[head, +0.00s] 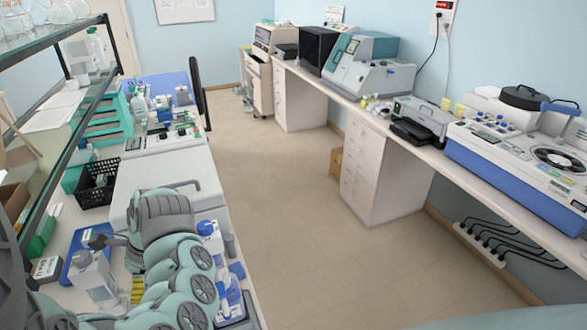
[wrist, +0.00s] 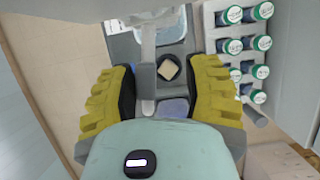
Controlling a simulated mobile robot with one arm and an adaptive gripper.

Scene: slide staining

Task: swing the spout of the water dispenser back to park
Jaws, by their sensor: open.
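In the wrist view my gripper (wrist: 161,82) is open, with a yellow, dark-padded finger on each side. Between the fingers is a narrow grey bar that looks like the spout (wrist: 148,45) of the water dispenser. It runs down the picture, nearer the left finger, and a darker grey block sits across it. A dark knob with a tan square top (wrist: 168,68) is just right of the bar. I cannot tell whether either finger touches the bar. In the head view my arm covers the fingers, and the dispenser cannot be made out clearly.
Several green-capped bottles (wrist: 262,43) stand in a rack close right of the right finger. The aisle floor is clear.

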